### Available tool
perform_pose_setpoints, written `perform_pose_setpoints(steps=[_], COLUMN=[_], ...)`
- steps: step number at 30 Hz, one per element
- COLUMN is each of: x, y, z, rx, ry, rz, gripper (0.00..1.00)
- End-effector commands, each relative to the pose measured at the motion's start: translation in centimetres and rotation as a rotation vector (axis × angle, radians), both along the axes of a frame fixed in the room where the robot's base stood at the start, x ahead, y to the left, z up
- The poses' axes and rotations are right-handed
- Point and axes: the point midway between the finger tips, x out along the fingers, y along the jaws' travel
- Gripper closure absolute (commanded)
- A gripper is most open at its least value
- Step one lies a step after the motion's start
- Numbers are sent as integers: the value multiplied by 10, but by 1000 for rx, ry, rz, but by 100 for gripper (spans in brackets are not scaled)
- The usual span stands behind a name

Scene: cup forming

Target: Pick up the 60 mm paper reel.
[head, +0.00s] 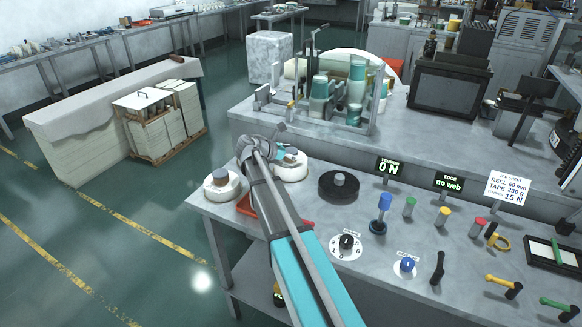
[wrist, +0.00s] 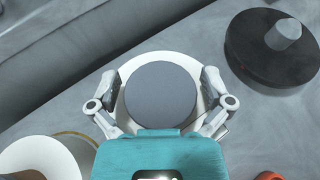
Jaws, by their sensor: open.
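A white paper reel (head: 291,172) with a grey round core top (wrist: 160,95) lies on the bench, partly hidden by my gripper (head: 282,152). In the wrist view my gripper (wrist: 161,84) is open, with one finger on each side of the grey core and above the white reel. I cannot tell whether the fingers touch it. A second white reel (head: 222,187) with a grey core sits to the left, near the bench edge; part of it shows in the wrist view (wrist: 38,160). No width mark is readable on either reel.
A dark disc with a grey hub (head: 339,187) stands close on the right. A red-orange object (head: 246,207) lies partly behind my arm. Cup tooling (head: 325,95) stands behind. Knobs and levers fill the bench's right side. The job sheet (head: 508,188) reads reel 60 mm.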

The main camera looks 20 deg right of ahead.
Motion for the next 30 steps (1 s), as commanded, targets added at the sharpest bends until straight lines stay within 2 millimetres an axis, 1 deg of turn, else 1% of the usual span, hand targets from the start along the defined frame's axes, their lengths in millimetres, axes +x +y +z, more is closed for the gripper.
perform_pose_setpoints(steps=[3,18,23,24,29,30], x=[0,0,0,0,0,0], y=[-3,-4,-5,-5,-5,-5], z=[-1,-1,-1,-1,-1,-1], rx=[0,0,0,0,0,0], ry=[0,0,0,0,0,0], rz=[0,-1,-2,-2,-2,-2], gripper=[0,0,30,37,67,74])
